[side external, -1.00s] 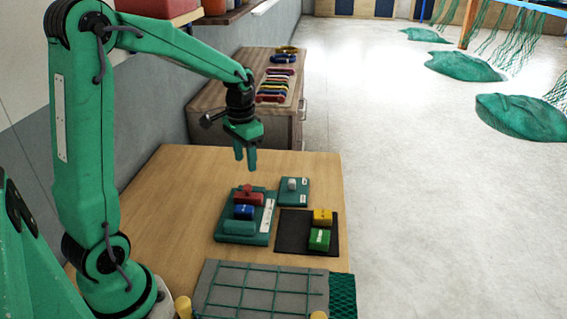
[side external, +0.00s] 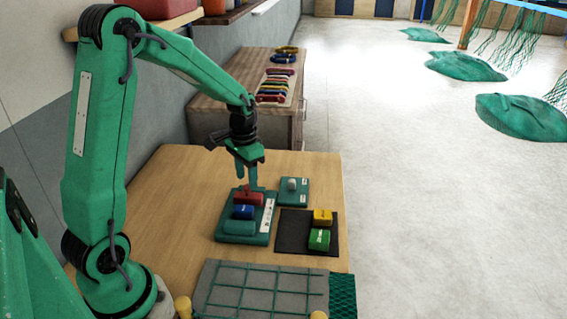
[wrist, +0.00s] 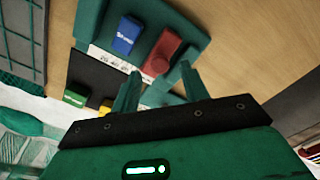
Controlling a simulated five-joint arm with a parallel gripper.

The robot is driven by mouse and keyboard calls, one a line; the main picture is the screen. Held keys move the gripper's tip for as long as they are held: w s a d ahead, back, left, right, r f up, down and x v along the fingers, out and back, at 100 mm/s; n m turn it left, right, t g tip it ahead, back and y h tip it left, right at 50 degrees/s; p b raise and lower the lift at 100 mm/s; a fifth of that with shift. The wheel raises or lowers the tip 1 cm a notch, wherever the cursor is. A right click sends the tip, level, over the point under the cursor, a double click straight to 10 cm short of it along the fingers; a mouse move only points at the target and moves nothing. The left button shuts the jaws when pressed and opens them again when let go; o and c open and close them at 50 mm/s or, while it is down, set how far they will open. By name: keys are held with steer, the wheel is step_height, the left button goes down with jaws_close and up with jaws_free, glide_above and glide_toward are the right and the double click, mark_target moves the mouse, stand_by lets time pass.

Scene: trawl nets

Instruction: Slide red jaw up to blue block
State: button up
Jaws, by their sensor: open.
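The red jaw (side external: 249,199), with a knob on top, sits on the teal base (side external: 232,238) at its far end. The blue block (side external: 243,212) is on the same base, in front of the red jaw, with a teal fixed jaw on its other side. In the wrist view a narrow gap shows between the red jaw (wrist: 160,55) and the blue block (wrist: 126,36). My gripper (side external: 247,184) is open and empty, fingers pointing down close over the red jaw's knob. In the wrist view the fingertips (wrist: 160,70) lie by the red jaw; contact cannot be told.
A white scale strip (side external: 267,216) runs along the base. To the right are a black mat (side external: 291,243) with a yellow block (side external: 322,216) and a green block (side external: 319,239), and a small teal plate (side external: 302,203) with a white knob. A netted grey panel (side external: 232,304) lies in front.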

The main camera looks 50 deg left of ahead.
mark_target(248, 194)
steer(key=shift+f, duration=1.25)
jaws_close()
